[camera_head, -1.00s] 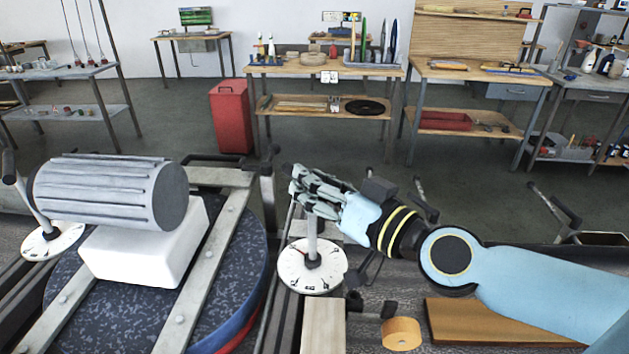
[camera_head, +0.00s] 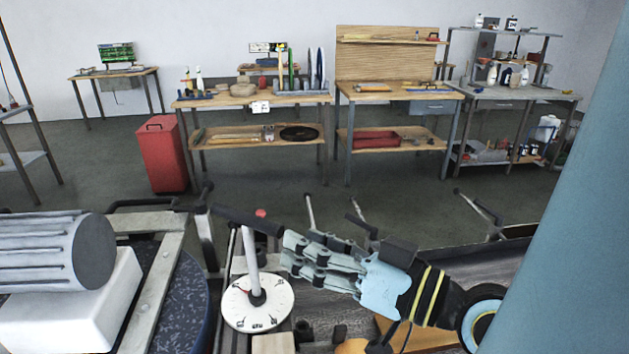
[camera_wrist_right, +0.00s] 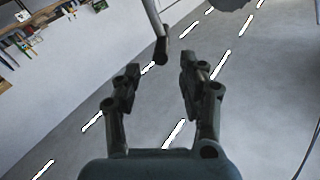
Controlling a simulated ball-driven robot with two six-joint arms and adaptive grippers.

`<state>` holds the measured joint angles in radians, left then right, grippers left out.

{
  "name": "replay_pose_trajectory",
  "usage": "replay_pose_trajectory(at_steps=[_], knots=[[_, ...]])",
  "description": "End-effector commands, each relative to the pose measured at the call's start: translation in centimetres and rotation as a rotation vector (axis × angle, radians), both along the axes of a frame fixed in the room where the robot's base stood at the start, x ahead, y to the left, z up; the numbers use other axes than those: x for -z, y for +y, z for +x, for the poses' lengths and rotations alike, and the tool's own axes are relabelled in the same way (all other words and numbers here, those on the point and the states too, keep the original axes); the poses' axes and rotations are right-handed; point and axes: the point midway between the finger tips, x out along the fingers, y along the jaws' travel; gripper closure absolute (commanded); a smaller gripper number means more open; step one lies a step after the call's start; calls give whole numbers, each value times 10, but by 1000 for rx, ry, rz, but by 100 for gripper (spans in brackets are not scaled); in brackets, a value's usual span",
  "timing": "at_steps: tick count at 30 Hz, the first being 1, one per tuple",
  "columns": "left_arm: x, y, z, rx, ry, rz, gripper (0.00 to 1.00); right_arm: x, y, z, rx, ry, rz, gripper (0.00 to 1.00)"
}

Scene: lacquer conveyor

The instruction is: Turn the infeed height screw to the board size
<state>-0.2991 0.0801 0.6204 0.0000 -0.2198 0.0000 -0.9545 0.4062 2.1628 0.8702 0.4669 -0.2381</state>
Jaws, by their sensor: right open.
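The infeed height screw shows in the head view as a white dial (camera_head: 238,316) with a pale upright post (camera_head: 250,262) and a dark crank handle (camera_head: 245,220) on top. The handle lies across the post top and has a red spot. My right gripper (camera_head: 287,254) is just right of the post, its fingers pointing left, open and empty. In the right wrist view its two fingers (camera_wrist_right: 160,64) are spread, and a grey rod with a dark end (camera_wrist_right: 160,45) shows beyond the fingertips. I cannot tell contact. The dial reading is too small to read. My left gripper is not in view.
A ribbed grey motor (camera_head: 50,255) on a white block (camera_head: 75,310) stands left of the dial. A metal rail (camera_head: 155,285) and frame post (camera_head: 208,240) are close by. A light wooden block (camera_head: 273,343) sits in front. Benches and a red bin (camera_head: 163,155) stand behind.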

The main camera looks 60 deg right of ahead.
Motion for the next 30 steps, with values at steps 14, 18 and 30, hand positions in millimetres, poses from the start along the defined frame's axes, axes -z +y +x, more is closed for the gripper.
replay_pose_trajectory(at_steps=[14, 18, 30], knots=[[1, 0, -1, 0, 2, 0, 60, -14, -8, -1, 41, -44, 81, 58], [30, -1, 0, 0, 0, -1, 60, -24, -20, 4, 38, -89, 251, 58], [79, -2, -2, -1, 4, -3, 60, 1, -5, 9, -76, 5, 392, 58]])
